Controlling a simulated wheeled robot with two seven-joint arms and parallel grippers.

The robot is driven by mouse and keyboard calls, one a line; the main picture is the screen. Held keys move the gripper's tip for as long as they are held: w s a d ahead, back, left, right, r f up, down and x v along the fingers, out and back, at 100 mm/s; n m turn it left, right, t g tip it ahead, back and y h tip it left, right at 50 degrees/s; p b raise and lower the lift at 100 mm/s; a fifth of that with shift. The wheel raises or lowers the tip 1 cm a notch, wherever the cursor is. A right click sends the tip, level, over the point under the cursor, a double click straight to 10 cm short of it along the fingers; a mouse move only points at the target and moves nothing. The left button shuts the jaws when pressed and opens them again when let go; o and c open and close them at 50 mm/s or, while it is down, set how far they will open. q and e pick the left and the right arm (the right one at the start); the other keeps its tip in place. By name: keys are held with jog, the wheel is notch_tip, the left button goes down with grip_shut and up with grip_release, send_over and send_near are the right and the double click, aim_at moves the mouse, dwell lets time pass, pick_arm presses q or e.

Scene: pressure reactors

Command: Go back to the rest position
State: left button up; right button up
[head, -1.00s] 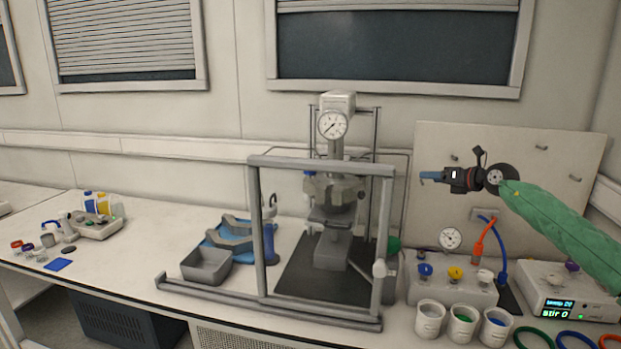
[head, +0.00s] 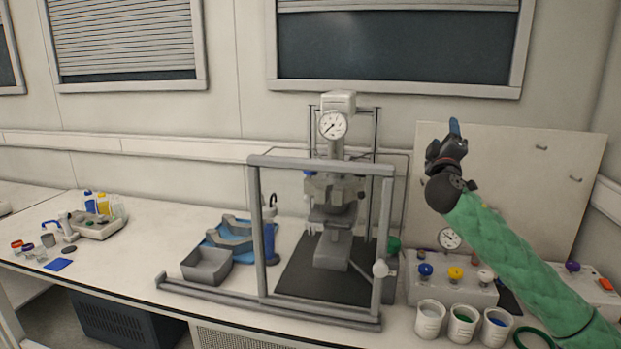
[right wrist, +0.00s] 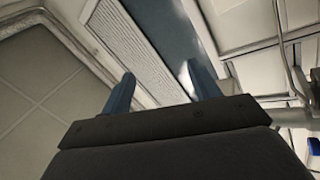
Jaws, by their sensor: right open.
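My right gripper (head: 454,127) is raised in front of the pale pegboard in the head view, with its blue fingertips pointing up. In the right wrist view the two blue fingers (right wrist: 160,92) stand apart with nothing between them. My right arm, in a green sleeve, comes in from the lower right and covers part of the board and the bench behind it. The pressure reactor (head: 335,190) with its dial gauge stands upright to the left of the gripper, apart from it. My left gripper does not show.
A grey guard frame (head: 320,163) stands around the reactor. A valve box (head: 450,291) and several labelled cups (head: 430,318) are below my right arm. A grey bin (head: 206,267) and blue tray (head: 225,236) lie left of the frame. Air above the bench at left is clear.

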jog(key=s+a+f+m+g+y, duration=0.2)
jog(key=s+a+f+g, duration=0.35)
jog(key=f, duration=0.75)
jog(key=s+a+f+m+g+y, duration=0.1)
jog(key=s+a+f+g+y, duration=0.15)
jog(key=s+f, duration=0.85)
jog(key=s+a+f+m+g+y, duration=0.15)
jog(key=s+a+f+g, duration=0.3)
jog(key=f, duration=0.95)
jog(key=s+a+f+m+g, duration=0.1)
jog(key=s+f+g, duration=0.1)
jog(key=s+f, duration=0.7)
jog(key=s+a+f+m+g+y, duration=0.1)
jog(key=s+a+f+g, duration=0.1)
jog(key=s+f, duration=0.7)
jog(key=s+a+f+m+g+y, duration=0.1)
jog(key=s+f+g, duration=0.3)
jog(key=s+f, duration=0.5)
jog(key=s+a, duration=0.1)
jog(key=s, duration=0.8)
jog(key=shift+s+a+f, duration=0.15)
jog(key=shift+s+f, duration=0.1)
jog(key=shift+f, duration=0.15)
